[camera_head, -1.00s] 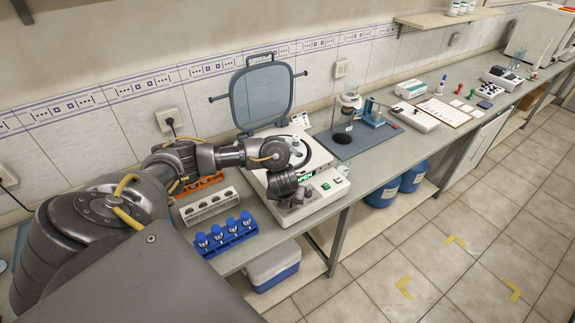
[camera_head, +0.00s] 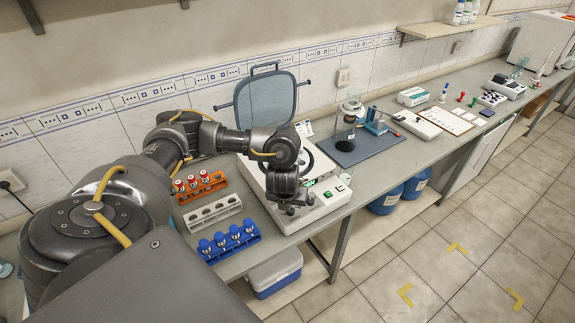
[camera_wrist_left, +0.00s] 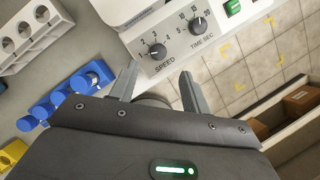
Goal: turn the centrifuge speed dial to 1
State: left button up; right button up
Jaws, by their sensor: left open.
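The white centrifuge (camera_head: 325,207) stands on the bench with its grey lid (camera_head: 265,105) raised. Its speed dial (camera_wrist_left: 157,51), a dark round knob above the word SPEED, shows in the left wrist view with numbers around its upper side. My left gripper (camera_wrist_left: 160,76) is open and empty. Its two fingertips are just below the dial in that view, one on each side, apart from it. In the head view my left gripper (camera_head: 291,209) hangs at the centrifuge's front and hides the dial. My right gripper is not in view.
A second knob, the time dial (camera_wrist_left: 198,24), and a green switch (camera_wrist_left: 233,7) sit right of the speed dial. A blue rack (camera_head: 232,243), white rack (camera_head: 210,211) and orange rack (camera_head: 203,188) stand left of the centrifuge. The bench's front edge is close below.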

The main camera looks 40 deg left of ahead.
pick_arm(q)
jog(key=shift+v, duration=1.6)
